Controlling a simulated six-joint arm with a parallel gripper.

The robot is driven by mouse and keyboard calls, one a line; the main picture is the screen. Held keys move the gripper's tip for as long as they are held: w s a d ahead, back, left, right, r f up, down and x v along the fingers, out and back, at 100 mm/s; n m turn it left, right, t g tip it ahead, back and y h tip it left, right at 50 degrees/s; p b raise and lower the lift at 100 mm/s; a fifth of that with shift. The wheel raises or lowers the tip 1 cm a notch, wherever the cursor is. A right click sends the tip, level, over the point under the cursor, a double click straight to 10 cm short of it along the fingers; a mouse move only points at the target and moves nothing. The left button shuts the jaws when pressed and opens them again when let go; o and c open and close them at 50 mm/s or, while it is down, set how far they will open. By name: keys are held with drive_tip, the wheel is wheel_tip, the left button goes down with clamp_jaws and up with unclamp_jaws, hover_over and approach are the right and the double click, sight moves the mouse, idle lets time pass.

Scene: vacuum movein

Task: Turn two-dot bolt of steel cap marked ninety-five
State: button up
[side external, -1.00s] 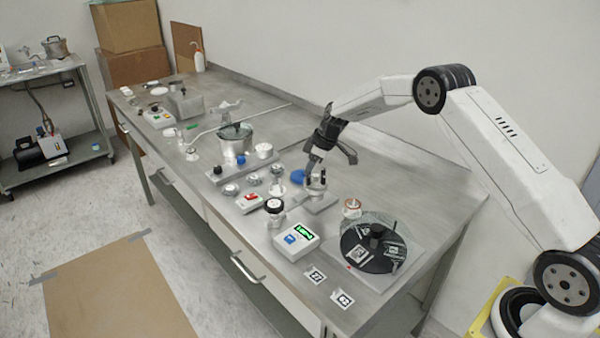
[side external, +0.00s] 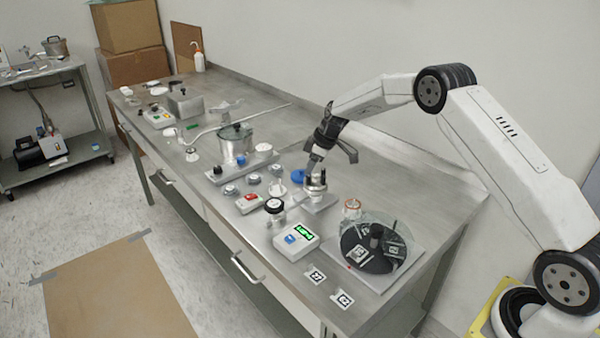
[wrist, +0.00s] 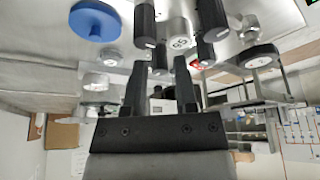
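Another dark bolt (wrist: 160,58) shows between the fingertips; contact cannot be told. In the side external view, my gripper (side external: 313,164) is right at the steel fixture (side external: 317,183), partly hiding it.
A blue disc (wrist: 95,20) lies beside the fixture. A box with a green display (side external: 297,241) and a dark round plate under glass (side external: 372,248) stand nearer the front. Several small knobs and a pot (side external: 235,148) stand to the left. The bench's right rear is clear.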

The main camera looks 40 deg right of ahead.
sight(324, 168)
drive_tip(key=v, duration=0.7)
drive_tip(key=shift+r, duration=0.15)
drive_tip(key=shift+s+d, duration=0.1)
drive_tip(key=shift+o, duration=1.4)
drive_tip(key=m, duration=0.1)
drive_tip(key=m+h, duration=0.1)
drive_tip(key=s+m, duration=0.1)
drive_tip(key=m, duration=0.1)
drive_tip(key=shift+s+f+g, duration=0.1)
drive_tip(key=shift+f+g, duration=0.2)
drive_tip(key=m, duration=0.1)
drive_tip(key=m+h, duration=0.2)
drive_tip(key=shift+s+a+f+m, duration=0.1)
drive_tip(key=shift+s+a+m, duration=0.25)
drive_tip(key=shift+m, duration=0.05)
drive_tip(key=m, duration=0.1)
drive_tip(key=m+h, duration=0.1)
drive_tip(key=m, duration=0.2)
drive_tip(key=shift+s+a+m+h, duration=0.2)
drive_tip(key=shift+s+m+h, duration=0.1)
drive_tip(key=shift+s+a+r+m+h, duration=0.15)
drive_tip(key=shift+m+h, duration=0.1)
drive_tip(key=shift+m, duration=0.5)
drive_tip(key=shift+w+a+r+m+h, duration=0.1)
drive_tip(key=shift+r+m+h, duration=0.1)
drive_tip(key=shift+m, duration=0.5)
drive_tip(key=shift+s+a+r+m+h, duration=0.1)
drive_tip(key=shift+m+h, duration=0.15)
drive_tip(key=shift+m, duration=0.5)
